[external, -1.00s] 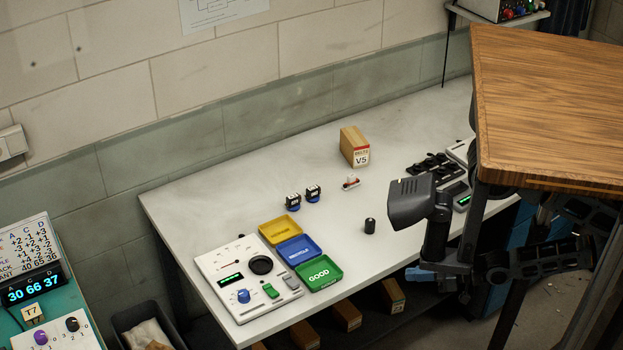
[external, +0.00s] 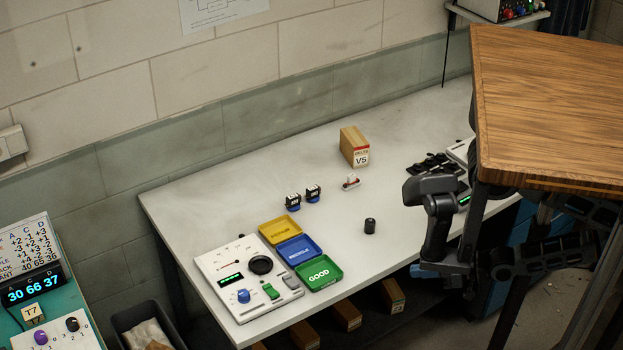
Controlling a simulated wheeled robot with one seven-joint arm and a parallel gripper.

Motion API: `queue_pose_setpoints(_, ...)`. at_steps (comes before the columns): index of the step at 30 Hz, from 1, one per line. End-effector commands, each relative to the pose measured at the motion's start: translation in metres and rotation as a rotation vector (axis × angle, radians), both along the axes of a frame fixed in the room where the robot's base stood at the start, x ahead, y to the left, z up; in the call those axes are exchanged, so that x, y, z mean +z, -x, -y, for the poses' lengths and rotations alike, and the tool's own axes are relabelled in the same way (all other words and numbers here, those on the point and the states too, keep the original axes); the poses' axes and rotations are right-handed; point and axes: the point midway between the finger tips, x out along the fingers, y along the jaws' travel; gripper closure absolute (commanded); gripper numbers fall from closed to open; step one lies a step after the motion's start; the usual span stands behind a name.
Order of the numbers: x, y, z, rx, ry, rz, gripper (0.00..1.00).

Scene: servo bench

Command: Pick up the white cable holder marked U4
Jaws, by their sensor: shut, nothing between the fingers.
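A small white piece with a reddish part (external: 351,182) stands on the white bench, just in front of the wooden block marked V5. It may be the white cable holder; no U4 mark is legible. My gripper (external: 418,192), the dark end of my arm, is over the right part of the bench, to the right of the white piece and well apart from it. It is shut and empty. Its fingertips are hard to make out.
The wooden block marked V5 (external: 354,147) stands behind the white piece. Yellow, blue and green trays (external: 337,279) sit front left. Black parts (external: 432,163) lie behind my gripper. A wooden tabletop (external: 550,110) overhangs at right.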

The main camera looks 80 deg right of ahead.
Motion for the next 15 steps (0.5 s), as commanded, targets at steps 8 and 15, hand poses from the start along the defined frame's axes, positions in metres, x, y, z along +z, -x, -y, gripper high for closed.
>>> queue_pose_setpoints(8, 0.0000, -0.0001, 0.0000, 0.000, 0.000, 0.000, 1.00)
queue_pose_setpoints(15, 0.0001, -0.0001, 0.0000, 0.000, 0.000, 0.000, 0.89)
